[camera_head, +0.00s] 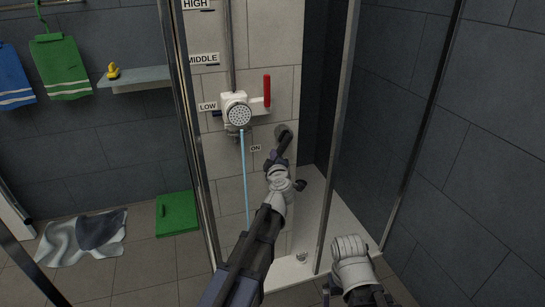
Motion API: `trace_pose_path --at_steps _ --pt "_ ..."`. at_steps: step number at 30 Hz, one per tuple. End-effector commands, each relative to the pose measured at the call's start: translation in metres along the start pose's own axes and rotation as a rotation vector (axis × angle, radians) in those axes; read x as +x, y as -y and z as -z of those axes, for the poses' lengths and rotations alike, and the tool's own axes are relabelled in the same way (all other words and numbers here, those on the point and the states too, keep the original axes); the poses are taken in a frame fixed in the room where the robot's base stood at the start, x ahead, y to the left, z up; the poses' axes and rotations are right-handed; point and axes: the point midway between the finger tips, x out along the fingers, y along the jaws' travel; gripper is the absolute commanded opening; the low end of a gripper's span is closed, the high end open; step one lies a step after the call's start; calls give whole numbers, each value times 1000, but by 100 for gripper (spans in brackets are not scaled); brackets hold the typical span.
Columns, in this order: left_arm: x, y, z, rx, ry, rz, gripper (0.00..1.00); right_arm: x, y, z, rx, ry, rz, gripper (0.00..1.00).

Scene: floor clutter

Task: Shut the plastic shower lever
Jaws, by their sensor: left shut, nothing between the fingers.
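The shower lever (284,131) is a grey round-ended piece on the tiled shower wall, to the right of the "ON" label. My left gripper (279,158) is shut and empty, just below the lever's grey end. It overlaps the lever's lower part in the picture, so I cannot tell whether they touch. A blue water stream (244,185) falls from the white shower head (238,112), which hangs at the "LOW" label. My right arm shows at the lower right, but its fingers do not show.
A red handle (267,90) sticks up beside the shower head. Metal door frames (342,130) edge the shower on both sides. A white shower tray (322,215) lies below. A wall shelf (140,80) holds a yellow duck. A crumpled towel (82,238) and a green board (177,213) lie on the floor.

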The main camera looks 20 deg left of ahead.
Motion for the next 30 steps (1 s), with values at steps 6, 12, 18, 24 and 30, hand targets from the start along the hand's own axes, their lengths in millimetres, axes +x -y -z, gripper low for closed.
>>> trace_pose_path --at_steps 6,12,18,24,30 --pt "1 3 -4 -47 0 -12 0 6 0 0 0 0 -1 100" --pt "2 3 -6 -76 0 -19 0 9 1 1 0 0 -2 100" --pt "2 4 -8 -113 0 -28 0 14 1 1 -1 0 -2 100" --pt "4 7 -13 -179 0 -44 0 22 2 1 -1 0 -3 100" --pt "6 8 -21 -269 2 -65 0 31 3 2 -3 -1 -2 100"
